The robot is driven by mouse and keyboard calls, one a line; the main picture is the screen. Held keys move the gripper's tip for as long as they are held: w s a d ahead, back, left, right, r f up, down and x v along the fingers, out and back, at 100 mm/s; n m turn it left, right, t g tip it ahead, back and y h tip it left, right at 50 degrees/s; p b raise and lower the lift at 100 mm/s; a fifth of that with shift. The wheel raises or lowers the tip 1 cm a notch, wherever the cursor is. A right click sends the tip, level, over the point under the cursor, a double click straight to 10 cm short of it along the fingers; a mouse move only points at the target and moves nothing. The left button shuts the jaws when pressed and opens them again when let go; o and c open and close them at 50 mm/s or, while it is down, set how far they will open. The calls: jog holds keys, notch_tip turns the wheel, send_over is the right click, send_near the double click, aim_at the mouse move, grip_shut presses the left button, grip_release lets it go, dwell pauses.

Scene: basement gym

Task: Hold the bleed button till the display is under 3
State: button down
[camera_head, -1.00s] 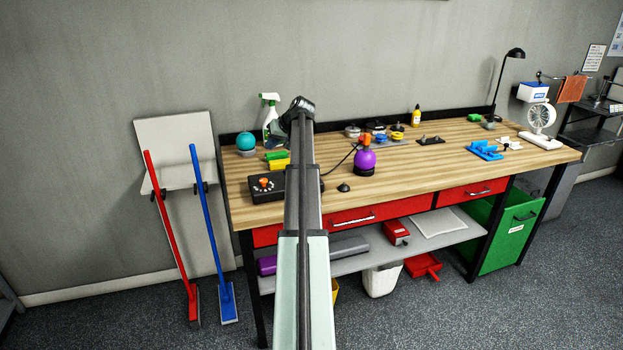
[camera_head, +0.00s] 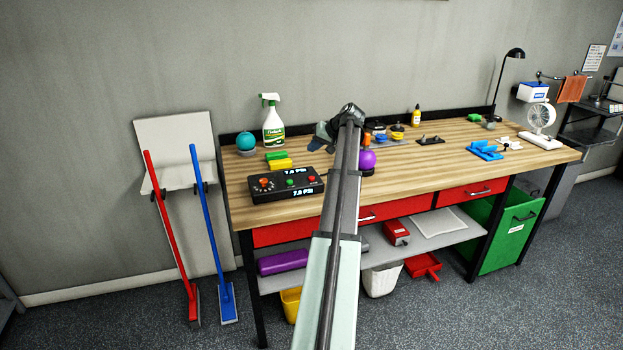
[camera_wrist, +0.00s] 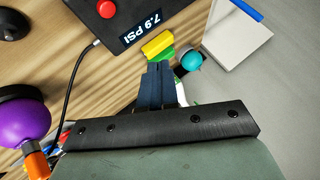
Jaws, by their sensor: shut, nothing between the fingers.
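A black control box (camera_head: 250,197) stands on the left front of the workbench. Its display (camera_head: 303,192) reads about 7.9 PSI, and the same reading shows on the display in the wrist view (camera_wrist: 139,27). On its top are an orange-red knob (camera_head: 264,184), a green button (camera_head: 290,183) and a red button (camera_head: 310,180); the red button also shows in the wrist view (camera_wrist: 106,8). I cannot read button labels. My gripper (camera_head: 317,142) is shut and empty, above the bench behind and right of the box, touching no button. Its fingers show in the wrist view (camera_wrist: 155,74).
A purple ball (camera_head: 367,159) with an orange top stands right of the box, partly behind my arm. A black cable (camera_wrist: 70,82) runs from the box. Yellow and green blocks (camera_head: 280,164), a teal ball (camera_head: 246,141) and a spray bottle (camera_head: 272,125) stand behind the box.

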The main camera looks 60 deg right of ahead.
aim_at(314, 178)
jog(key=shift+f, duration=0.15)
jog(key=shift+f, duration=4.25)
jog(key=shift+f, duration=0.15)
jog(key=shift+f, duration=0.3)
jog(key=shift+f, duration=0.45)
dwell(2.7)
